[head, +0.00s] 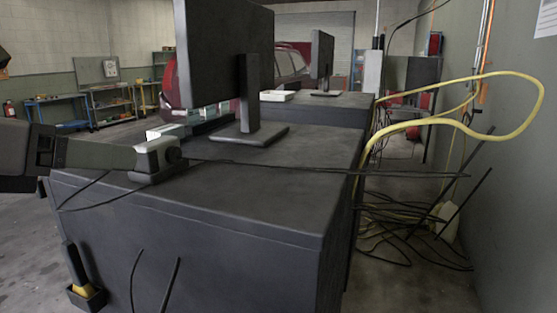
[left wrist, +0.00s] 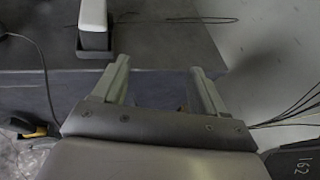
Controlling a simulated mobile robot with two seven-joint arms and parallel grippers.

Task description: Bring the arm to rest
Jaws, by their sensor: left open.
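My left gripper (head: 120,154) comes in from the left in the head view, at the near left end of the dark cabinet (head: 240,205). In the left wrist view my left gripper (left wrist: 160,67) has its two fingers wide apart, with nothing between them. A grey-and-black device (head: 158,156) rests on the cabinet top, just beyond the fingertips in the head view. It also seems to show in the left wrist view (left wrist: 94,38), ahead of the left finger. Whether a finger touches it, I cannot tell. My right gripper is not in view.
A large monitor (head: 224,62) stands on the cabinet, with a second monitor (head: 322,60) farther back. Thin black cables cross the cabinet top. A yellow hose (head: 520,85) loops by the right wall, above tangled floor cables. A yellow-and-black item (head: 86,292) is at the cabinet's lower left.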

